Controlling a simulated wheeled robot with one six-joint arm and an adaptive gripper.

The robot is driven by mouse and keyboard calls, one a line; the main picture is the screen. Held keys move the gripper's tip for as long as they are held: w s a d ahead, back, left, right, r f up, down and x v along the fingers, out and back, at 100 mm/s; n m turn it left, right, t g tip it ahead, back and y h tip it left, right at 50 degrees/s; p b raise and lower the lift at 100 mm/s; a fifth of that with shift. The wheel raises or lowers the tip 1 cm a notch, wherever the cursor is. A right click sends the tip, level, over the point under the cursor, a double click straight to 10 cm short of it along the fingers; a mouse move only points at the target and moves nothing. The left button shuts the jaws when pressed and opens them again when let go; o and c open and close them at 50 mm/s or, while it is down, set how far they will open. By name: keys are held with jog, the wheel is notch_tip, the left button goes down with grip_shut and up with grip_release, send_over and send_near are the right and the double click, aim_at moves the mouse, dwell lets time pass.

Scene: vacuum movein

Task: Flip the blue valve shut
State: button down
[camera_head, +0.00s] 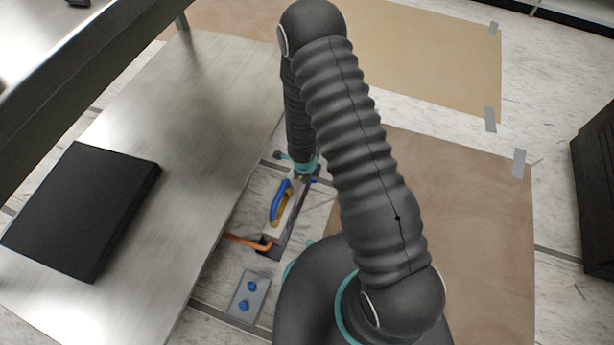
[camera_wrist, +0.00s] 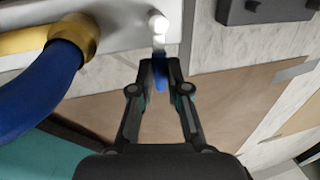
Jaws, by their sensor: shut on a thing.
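The blue valve handle (camera_wrist: 161,78) shows in the wrist view between my gripper's fingertips, below a bright white round fitting on a grey metal plate. My gripper (camera_wrist: 160,68) is shut on this handle; the fingers hide part of it. In the head view my gripper (camera_head: 305,177) is at the far end of the valve assembly, beside the steel table, and mostly hidden by my wrist. The handle's exact angle is hard to tell.
A blue hose (camera_head: 276,202) with brass ends runs along the grey plate. An orange pipe (camera_head: 248,242) leaves its near end. A grey box with two blue knobs (camera_head: 248,296) sits nearer. The steel table (camera_head: 190,130) holds a black slab (camera_head: 82,210).

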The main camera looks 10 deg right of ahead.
jog(key=c, duration=1.2)
grip_release()
jog(key=shift+d, duration=0.3)
jog(key=shift+o, duration=0.2)
jog(key=shift+a, duration=0.2)
jog(key=shift+a, duration=0.1)
notch_tip(320, 180, up, 12)
jog(key=s+a, duration=0.1)
jog(key=s, duration=0.1)
jog(key=shift+f, duration=0.15)
jog(key=shift+s, duration=0.1)
